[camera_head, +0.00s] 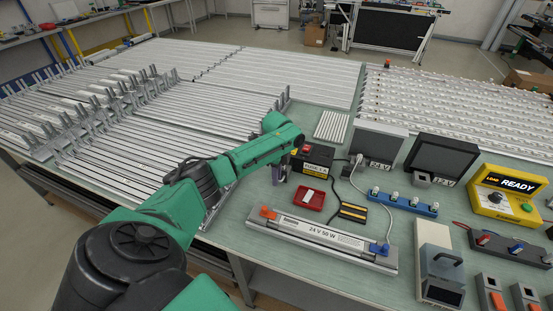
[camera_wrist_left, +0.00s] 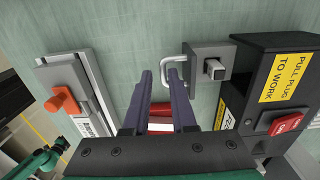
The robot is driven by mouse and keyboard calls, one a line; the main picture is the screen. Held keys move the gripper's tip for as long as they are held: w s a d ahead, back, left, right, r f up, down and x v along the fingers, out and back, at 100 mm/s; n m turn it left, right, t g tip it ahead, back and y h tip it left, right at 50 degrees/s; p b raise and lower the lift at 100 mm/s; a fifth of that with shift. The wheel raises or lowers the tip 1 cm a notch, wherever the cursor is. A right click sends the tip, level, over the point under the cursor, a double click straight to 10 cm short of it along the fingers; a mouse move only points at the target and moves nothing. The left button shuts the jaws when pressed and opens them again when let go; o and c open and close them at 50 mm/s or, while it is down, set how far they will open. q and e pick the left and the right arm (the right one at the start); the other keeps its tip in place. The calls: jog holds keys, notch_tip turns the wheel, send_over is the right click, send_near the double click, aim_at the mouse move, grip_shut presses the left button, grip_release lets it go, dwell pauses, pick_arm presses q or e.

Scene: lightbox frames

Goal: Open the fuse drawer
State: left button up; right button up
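The black box (camera_head: 311,160) with a yellow label and red switch stands beyond the red tray. In the left wrist view the box (camera_wrist_left: 265,92) is at right; its label reads "PULL PLUG TO WORK". A grey block (camera_wrist_left: 198,50) with a black square piece and a pale metal loop (camera_wrist_left: 170,68) sits at its upper end. I cannot tell surely which part is the fuse drawer. My left gripper (camera_head: 276,175) is beside the box's left end; its dark purple fingers (camera_wrist_left: 161,78) are apart and empty, tips near the loop.
A red tray (camera_head: 298,199) and a black-yellow block (camera_head: 354,212) lie nearby. A 24 V 50 W unit (camera_head: 290,222) with an orange switch lies in front. Long metal strips cover the table's left and back.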

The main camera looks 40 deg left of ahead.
pick_arm(q)
jog(key=shift+w+a+f, duration=0.1)
jog(key=shift+w+a, duration=0.1)
jog(key=shift+w, duration=0.05)
jog(key=shift+r, duration=0.25)
notch_tip(320, 180, up, 14)
jog(key=b, duration=0.2)
jog(key=shift+b, duration=0.35)
pick_arm(e)
jog(key=f, duration=0.2)
jog(key=shift+s+a+f, duration=0.2)
jog(key=shift+s+f, duration=0.15)
jog(key=shift+f, duration=0.05)
pick_arm(q)
jog(key=shift+f, duration=0.1)
